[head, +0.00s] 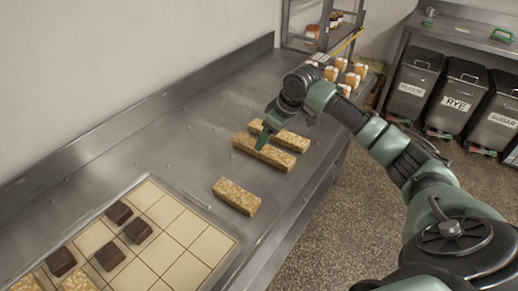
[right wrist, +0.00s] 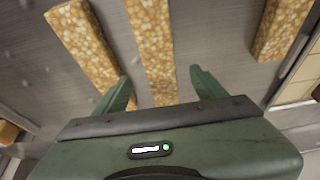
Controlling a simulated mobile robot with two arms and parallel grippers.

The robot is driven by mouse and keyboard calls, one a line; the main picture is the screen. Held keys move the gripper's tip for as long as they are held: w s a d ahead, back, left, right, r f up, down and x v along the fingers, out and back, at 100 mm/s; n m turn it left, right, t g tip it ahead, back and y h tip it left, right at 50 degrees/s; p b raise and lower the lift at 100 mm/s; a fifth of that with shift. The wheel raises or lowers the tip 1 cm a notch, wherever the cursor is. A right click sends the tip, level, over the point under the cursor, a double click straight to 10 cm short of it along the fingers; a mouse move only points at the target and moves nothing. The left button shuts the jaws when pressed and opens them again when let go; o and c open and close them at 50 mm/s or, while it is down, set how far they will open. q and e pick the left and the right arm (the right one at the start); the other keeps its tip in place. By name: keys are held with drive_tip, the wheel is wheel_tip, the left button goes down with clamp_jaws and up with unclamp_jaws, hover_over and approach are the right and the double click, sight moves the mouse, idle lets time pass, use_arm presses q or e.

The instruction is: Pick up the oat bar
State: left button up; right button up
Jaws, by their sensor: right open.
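Several golden oat bars lie about. Three are on the steel counter: a far one (head: 287,138), a middle one (head: 263,153) and a nearer one (head: 236,196). My right gripper (head: 266,134) is open over the far and middle bars. In the right wrist view its fingertips (right wrist: 158,76) are spread, with the middle bar (right wrist: 152,45) lined up between them and not gripped. The far bar (right wrist: 84,45) is at the left there, close by the left finger. The nearer bar (right wrist: 283,25) is at the right, clear of the fingers. My left gripper is out of view.
A cream gridded mat (head: 182,222) at the lower left holds dark brown blocks (head: 138,231) and partly cut-off oat bars. A metal rack (head: 300,22) and small orange-and-white items (head: 352,80) stand at the back. Labelled bins (head: 456,95) are at the right. Bare counter lies left of the bars.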

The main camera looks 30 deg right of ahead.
sight(264, 149)
drive_tip(key=shift+f, duration=0.45)
drive_tip(key=p+x, duration=0.1)
drive_tip(key=x, duration=0.3)
drive_tip(key=shift+w+a+f, duration=0.1)
drive_tip(key=shift+w+f, duration=0.05)
drive_tip(key=shift+f, duration=0.15)
drive_tip(key=shift+c, duration=0.3)
clamp_jaws()
